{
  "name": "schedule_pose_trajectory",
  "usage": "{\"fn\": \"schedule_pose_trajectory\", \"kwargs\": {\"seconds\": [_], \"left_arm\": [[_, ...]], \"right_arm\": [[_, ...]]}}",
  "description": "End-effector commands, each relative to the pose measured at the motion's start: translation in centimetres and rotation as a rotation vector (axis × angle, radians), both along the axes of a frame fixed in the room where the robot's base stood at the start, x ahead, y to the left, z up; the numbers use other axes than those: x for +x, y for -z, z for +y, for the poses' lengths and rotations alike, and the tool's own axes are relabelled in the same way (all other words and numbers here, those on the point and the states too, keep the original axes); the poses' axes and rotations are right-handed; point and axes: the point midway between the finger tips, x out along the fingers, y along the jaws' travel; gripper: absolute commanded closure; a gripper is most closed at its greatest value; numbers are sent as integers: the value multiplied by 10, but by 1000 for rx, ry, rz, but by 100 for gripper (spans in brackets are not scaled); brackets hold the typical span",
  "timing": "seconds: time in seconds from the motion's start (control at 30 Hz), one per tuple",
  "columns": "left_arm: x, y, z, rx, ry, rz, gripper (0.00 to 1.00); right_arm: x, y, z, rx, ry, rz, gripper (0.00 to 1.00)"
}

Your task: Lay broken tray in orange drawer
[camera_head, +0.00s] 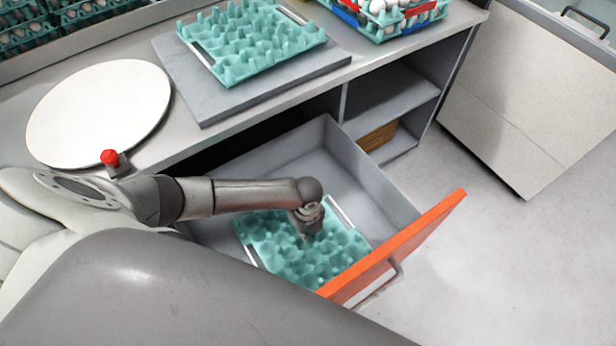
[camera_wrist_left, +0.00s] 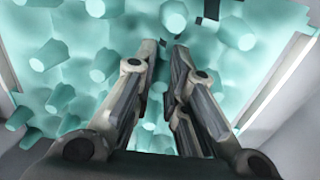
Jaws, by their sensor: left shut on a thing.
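A teal egg tray (camera_head: 283,262) is inside the open orange-fronted drawer (camera_head: 395,247), near the front panel. My left gripper (camera_head: 308,232) reaches down into the drawer over the tray. In the left wrist view the gripper (camera_wrist_left: 163,100) has its fingers close together, shut on a part of the teal tray (camera_wrist_left: 75,62). Dark gaps show at the tray's top edge in that view. Whether the tray rests on the drawer floor I cannot tell. My right gripper is not in view.
Another teal tray (camera_head: 250,45) lies on a grey board (camera_head: 190,88) on the counter. A white round plate (camera_head: 98,112) and a red button (camera_head: 110,157) are at the left. A tray with eggs (camera_head: 385,15) stands at the back. The drawer's rear part is empty.

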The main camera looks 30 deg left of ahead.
Motion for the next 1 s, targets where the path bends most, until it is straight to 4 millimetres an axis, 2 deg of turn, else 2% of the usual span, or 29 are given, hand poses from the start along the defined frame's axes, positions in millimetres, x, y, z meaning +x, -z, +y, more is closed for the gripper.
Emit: {"fn": "schedule_pose_trajectory", "kwargs": {"seconds": [0.37, 1.0], "left_arm": [[0, 1, 0, 0, 0, 0, 100], [0, 18, 0, 0, 0, 0, 100]], "right_arm": [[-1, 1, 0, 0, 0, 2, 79], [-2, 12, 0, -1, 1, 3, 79]]}}
